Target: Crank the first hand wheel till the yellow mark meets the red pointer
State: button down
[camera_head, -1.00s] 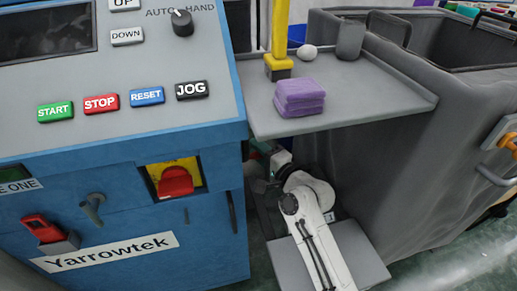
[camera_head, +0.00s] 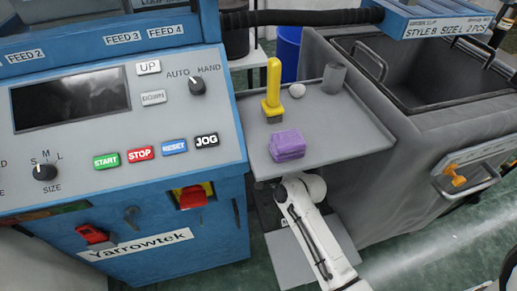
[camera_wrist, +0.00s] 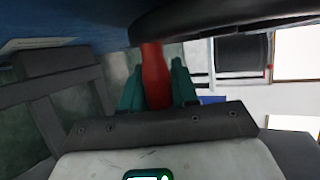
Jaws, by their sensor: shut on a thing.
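In the wrist view, my gripper (camera_wrist: 157,82) has its two teal fingers on either side of a red handle (camera_wrist: 154,62) and is shut on it. The handle's upper end meets a dark curved rim (camera_wrist: 225,22), which looks like part of a hand wheel; most of it is out of frame. I cannot make out a yellow mark or a red pointer in the wrist view. In the head view, my white arm reaches up under the grey shelf (camera_head: 350,138), and my gripper and the wheel are hidden there.
The blue Yarrowtek machine (camera_head: 180,228) stands left of my arm. The shelf holds a purple folded stack (camera_head: 287,145), a yellow-handled tool (camera_head: 273,85), a white ball (camera_head: 297,90) and a grey cup (camera_head: 334,77). A large grey bin (camera_head: 415,150) stands close on the right.

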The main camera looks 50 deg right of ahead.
jog(key=shift+s+a+r+m+g+y+p, duration=0.2)
jog(key=shift+r+g+p, duration=0.25)
jog(key=shift+p, duration=1.1)
jog(key=shift+s+a+r+m+g+y+p, duration=0.1)
jog(key=shift+s+r+g+y+p, duration=0.25)
jog(key=shift+p, duration=1.15)
jog(key=p, duration=0.1)
jog(key=r+p, duration=0.1)
jog(key=p, duration=0.3)
jog(key=shift+s+a+r, duration=0.3)
jog(key=shift+s+r, duration=0.05)
jog(key=shift+r, duration=0.05)
jog(key=shift+s, duration=0.1)
jog(key=c, duration=1.2)
grip_release()
jog(key=shift+o, duration=1.3)
jog(key=shift+r, duration=0.1)
jog(key=shift+r, duration=0.15)
jog(key=s+a+r, duration=0.2)
jog(key=s, duration=1.4)
jog(key=shift+a+r+b, duration=0.15)
jog(key=shift+b, duration=0.25)
